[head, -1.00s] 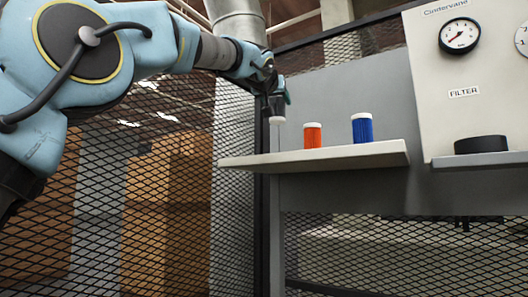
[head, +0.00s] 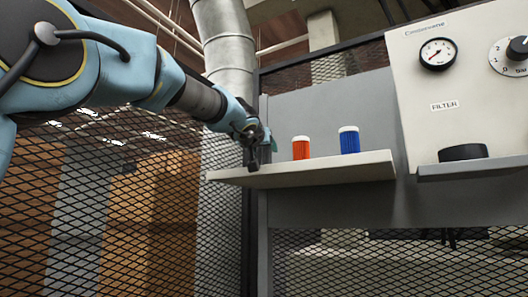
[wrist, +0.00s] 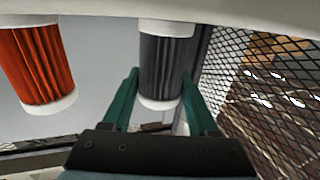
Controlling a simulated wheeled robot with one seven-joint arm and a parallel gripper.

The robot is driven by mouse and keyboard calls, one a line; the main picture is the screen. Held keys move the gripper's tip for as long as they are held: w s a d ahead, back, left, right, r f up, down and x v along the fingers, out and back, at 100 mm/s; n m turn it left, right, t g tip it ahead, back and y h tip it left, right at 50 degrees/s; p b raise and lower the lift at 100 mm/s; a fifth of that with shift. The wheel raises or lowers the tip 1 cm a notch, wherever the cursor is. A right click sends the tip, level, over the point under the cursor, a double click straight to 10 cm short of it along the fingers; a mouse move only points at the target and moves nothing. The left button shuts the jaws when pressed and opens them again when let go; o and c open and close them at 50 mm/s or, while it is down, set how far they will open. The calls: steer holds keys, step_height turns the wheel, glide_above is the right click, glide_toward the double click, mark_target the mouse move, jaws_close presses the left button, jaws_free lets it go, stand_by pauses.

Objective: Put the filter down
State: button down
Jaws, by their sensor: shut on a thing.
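The filter in my gripper is a dark grey pleated cylinder with white end caps; the wrist view shows it (wrist: 165,62) between two green fingers. My gripper (wrist: 160,82) is shut on it. In the head view my gripper (head: 254,152) is at the left end of the shelf (head: 330,171), with the held filter low by the shelf's edge and mostly hidden. In the wrist view its far cap is close to the pale shelf surface (wrist: 250,12); I cannot tell if it touches.
An orange filter (head: 301,149) stands on the shelf right of my gripper, and a blue filter (head: 349,142) stands further right. A panel (head: 410,70) with a gauge (head: 437,53), "FILTER" label and black round part (head: 463,152) is at the right. Mesh fencing (head: 110,230) is at the left.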

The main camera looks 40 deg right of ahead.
steer(key=shift+f+b, duration=0.15)
steer(key=shift+b, duration=0.15)
steer(key=shift+c, duration=0.9)
jaws_free()
steer(key=shift+r+p, duration=0.35)
steer(key=shift+p, duration=0.15)
steer(key=b+v, duration=0.6)
steer(key=v, duration=0.6)
steer(key=shift+f, duration=0.15)
